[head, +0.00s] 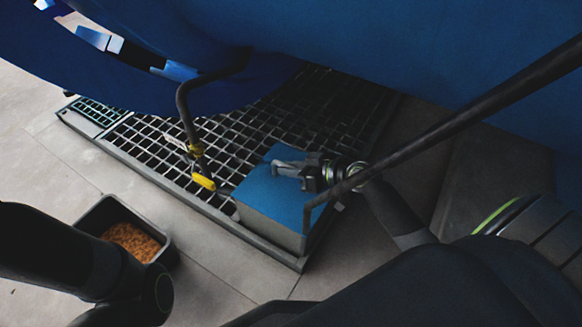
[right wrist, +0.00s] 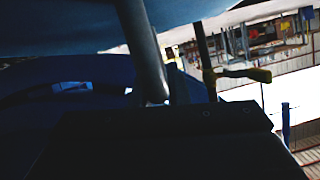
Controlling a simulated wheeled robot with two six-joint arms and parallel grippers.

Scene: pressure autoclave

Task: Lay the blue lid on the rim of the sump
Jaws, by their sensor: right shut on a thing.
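The blue lid (head: 262,195) shows in the head view as a flat blue square on top of a grey box-shaped sump (head: 268,229), at the near edge of a floor grating. Its edges roughly line up with the sump's walls, and I see no clear gap. I cannot tell whether it rests fully on the rim. My right gripper (head: 290,168) is over the lid's far right part, shut on it; the exact grip point is hard to make out. In the right wrist view, dark shapes fill the bottom and the lid is not clearly recognizable. My left gripper is out of view.
A dark grating (head: 160,150) lies under a large blue vessel (head: 400,45). A bent dark pipe with a yellow handle (head: 203,182) stands left of the lid. A long dark bar (head: 470,110) crosses at right. A black bin (head: 95,215) holds brown pellets.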

